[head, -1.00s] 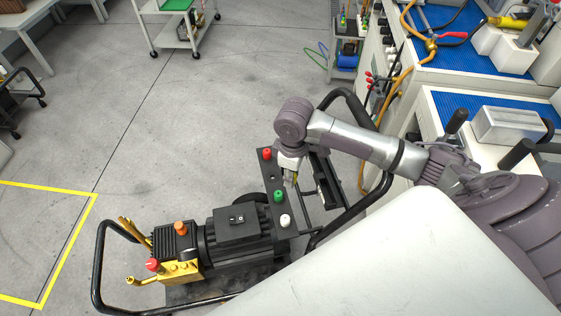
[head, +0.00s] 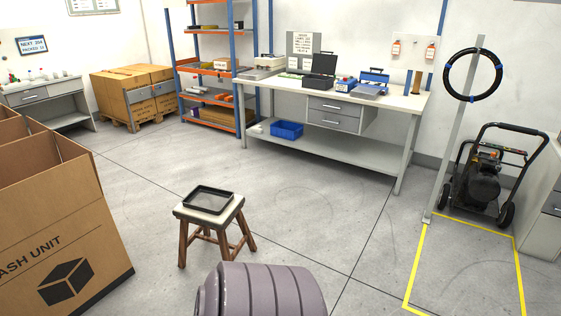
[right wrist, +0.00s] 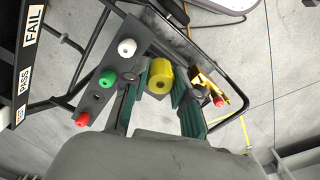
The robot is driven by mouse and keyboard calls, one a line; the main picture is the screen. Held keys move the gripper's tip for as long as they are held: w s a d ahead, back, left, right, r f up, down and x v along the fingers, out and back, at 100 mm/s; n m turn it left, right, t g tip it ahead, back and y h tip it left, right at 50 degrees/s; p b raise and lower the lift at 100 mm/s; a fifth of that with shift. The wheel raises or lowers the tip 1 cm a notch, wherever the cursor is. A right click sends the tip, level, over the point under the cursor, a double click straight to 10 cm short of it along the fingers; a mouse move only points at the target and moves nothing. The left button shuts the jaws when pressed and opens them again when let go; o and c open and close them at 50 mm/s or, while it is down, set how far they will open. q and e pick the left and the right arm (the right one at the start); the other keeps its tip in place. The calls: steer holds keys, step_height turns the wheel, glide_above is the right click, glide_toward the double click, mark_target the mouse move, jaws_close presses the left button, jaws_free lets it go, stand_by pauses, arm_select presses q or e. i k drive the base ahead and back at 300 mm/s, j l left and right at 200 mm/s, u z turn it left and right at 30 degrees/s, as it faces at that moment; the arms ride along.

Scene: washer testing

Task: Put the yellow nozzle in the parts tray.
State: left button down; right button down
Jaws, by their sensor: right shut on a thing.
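The yellow nozzle (right wrist: 160,79) is in the right wrist view. It sits between the green-padded fingers of my right gripper (right wrist: 161,84), which is shut on it. A black tray (head: 208,201) lies on a small wooden stool (head: 181,211) in the middle of the head view. It looks empty, and I see no label on it. My right gripper does not show in the head view, so its distance from the tray cannot be told. My left gripper is in neither view.
Below the nozzle is a machine's dark panel with white, green and red knobs (right wrist: 109,79) and a black tube frame (right wrist: 245,85). A large cardboard box (head: 65,230) stands left of the stool. A long workbench (head: 340,95) is at the back. Floor around the stool is mostly clear.

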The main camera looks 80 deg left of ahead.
mark_target(209, 201)
steer(key=j+u, duration=0.15)
steer(key=u, duration=0.25)
steer(key=j+u, duration=0.2)
steer(key=u, duration=0.25)
steer(key=j+u, duration=0.15)
steer(key=u, duration=0.25)
steer(key=j+u, duration=0.15)
steer(key=u, duration=0.3)
steer(key=i+j+u, duration=0.1)
steer(key=u, duration=0.3)
steer(key=i+j+u, duration=0.2)
steer(key=i+j, duration=0.15)
steer(key=i+j+u, duration=0.2)
steer(key=i+j, duration=0.15)
steer(key=i+j+u, duration=0.2)
steer(key=i, duration=0.3)
steer(key=i+j+u, duration=0.2)
steer(key=i, duration=0.2)
steer(key=i+j+u, duration=0.2)
steer(key=i, duration=0.55)
